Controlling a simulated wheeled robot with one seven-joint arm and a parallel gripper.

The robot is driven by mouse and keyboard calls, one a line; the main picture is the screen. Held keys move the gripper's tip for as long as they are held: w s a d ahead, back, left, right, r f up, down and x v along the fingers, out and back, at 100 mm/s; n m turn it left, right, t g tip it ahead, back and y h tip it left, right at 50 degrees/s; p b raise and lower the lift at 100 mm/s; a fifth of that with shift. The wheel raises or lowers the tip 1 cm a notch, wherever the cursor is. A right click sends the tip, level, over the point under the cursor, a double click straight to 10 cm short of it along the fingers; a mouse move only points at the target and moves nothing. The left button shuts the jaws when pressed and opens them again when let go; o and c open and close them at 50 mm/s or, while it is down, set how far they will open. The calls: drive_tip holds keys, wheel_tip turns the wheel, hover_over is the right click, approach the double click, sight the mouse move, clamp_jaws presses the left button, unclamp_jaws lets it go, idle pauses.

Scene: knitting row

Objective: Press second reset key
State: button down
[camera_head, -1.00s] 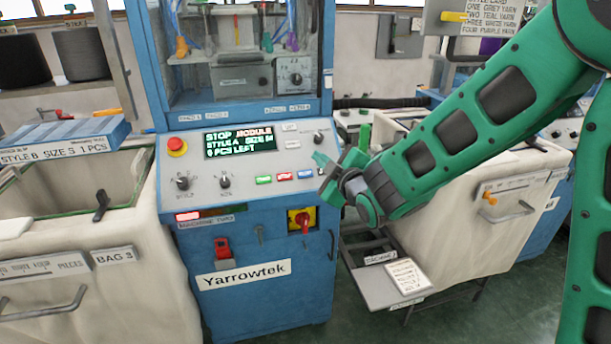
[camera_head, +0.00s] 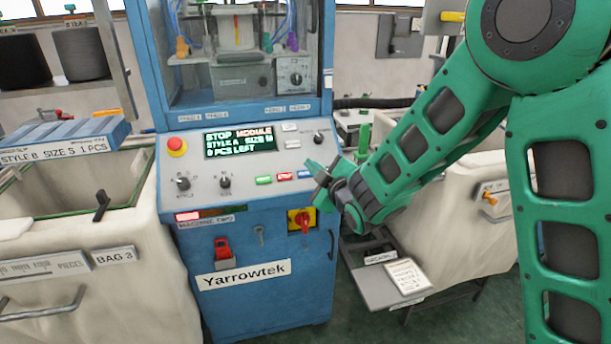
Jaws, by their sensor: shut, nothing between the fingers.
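The blue knitting machine's sloped grey control panel (camera_head: 240,165) is in the middle of the view. Along its lower right edge are a green key (camera_head: 264,180), a red key (camera_head: 285,177) and a blue key (camera_head: 304,174). Their labels are too small to read, so I cannot tell which is the reset key. Two pale keys, an upper one (camera_head: 291,128) and a lower one (camera_head: 292,143), sit right of the lit display (camera_head: 239,143). My gripper (camera_head: 314,180) is shut and empty at the panel's right edge, just right of the blue key. Contact cannot be told.
A red emergency button (camera_head: 177,146) and black knobs are on the panel. A red-yellow rotary switch (camera_head: 302,221) is below it. Pale bins stand on both sides, the left one (camera_head: 95,235) labelled BAG 3. A small shelf (camera_head: 385,287) is at lower right.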

drive_tip(key=shift+w+a+f, duration=0.2)
drive_tip(key=shift+w+f, duration=0.4)
drive_tip(key=shift+f, duration=0.2)
drive_tip(key=shift+w+a+f, duration=0.15)
drive_tip(key=shift+w+f, duration=0.45)
drive_tip(key=shift+f, duration=0.15)
drive_tip(key=shift+f, duration=0.1)
idle(0.9)
drive_tip(key=shift+w+a+f, duration=0.1)
drive_tip(key=shift+w+f, duration=0.05)
drive_tip(key=shift+f, duration=0.05)
drive_tip(key=shift+w+f, duration=0.2)
drive_tip(key=shift+f, duration=0.05)
idle(0.9)
idle(0.4)
drive_tip(key=shift+s+r, duration=0.45)
drive_tip(key=shift+r, duration=0.15)
drive_tip(key=s+r, duration=0.1)
drive_tip(key=r, duration=0.1)
drive_tip(key=s+d+r, duration=0.1)
drive_tip(key=s+r, duration=0.1)
idle(0.5)
